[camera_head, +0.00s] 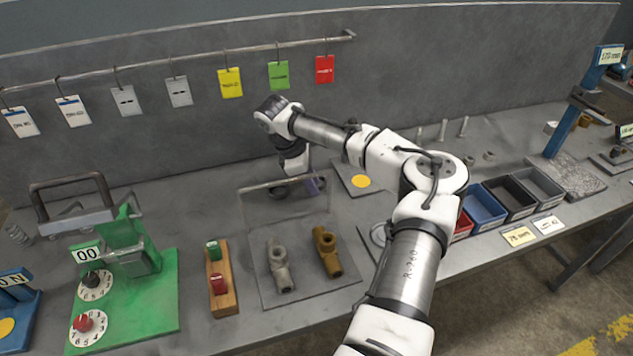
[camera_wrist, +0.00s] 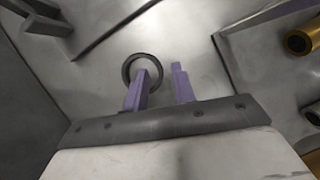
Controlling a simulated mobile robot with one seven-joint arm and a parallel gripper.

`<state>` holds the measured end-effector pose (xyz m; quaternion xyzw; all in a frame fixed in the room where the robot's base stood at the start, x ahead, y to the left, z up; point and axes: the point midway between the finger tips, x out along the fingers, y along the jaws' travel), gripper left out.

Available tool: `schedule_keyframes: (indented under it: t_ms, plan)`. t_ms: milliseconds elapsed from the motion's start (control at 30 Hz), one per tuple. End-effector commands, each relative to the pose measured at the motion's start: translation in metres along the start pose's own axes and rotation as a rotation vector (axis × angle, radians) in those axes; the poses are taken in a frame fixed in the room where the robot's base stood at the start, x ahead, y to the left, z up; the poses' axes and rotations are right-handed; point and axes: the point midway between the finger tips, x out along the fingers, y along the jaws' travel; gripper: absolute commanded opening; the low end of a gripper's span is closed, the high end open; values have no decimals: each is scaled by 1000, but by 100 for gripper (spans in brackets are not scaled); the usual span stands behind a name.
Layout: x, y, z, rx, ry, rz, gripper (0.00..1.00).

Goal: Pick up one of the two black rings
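A black ring (camera_wrist: 127,70) lies on the grey bench top in the wrist view. My gripper (camera_wrist: 161,76) has two purple fingers with a clear gap between them, so it is open. The left finger overlaps the ring's lower side and its tip shows over the ring's hole; whether it is inside the hole or above it I cannot tell. The right finger is outside the ring, on its right. In the head view, my gripper (camera_head: 314,186) is low over the bench behind a clear upright panel, and a dark ring (camera_head: 278,193) shows just left of it. I cannot make out a second ring clearly.
The clear panel (camera_head: 286,186) stands on a grey plate with a grey pipe fitting (camera_head: 279,268) and a brass one (camera_head: 327,252). A plate with a yellow disc (camera_head: 361,181) lies to the right. Hanging tags (camera_head: 230,82) line the back wall. Blue and black bins (camera_head: 483,206) stand right.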

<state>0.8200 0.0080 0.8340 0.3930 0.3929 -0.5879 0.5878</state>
Motion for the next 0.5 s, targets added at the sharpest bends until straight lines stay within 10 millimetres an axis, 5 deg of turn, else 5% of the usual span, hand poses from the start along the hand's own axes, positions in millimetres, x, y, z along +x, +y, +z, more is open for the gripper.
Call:
schedule_keyframes:
  t_ms: [200,500]
  plan:
    - [0,0,0,0,0,0,0]
    - [0,0,0,0,0,0,0]
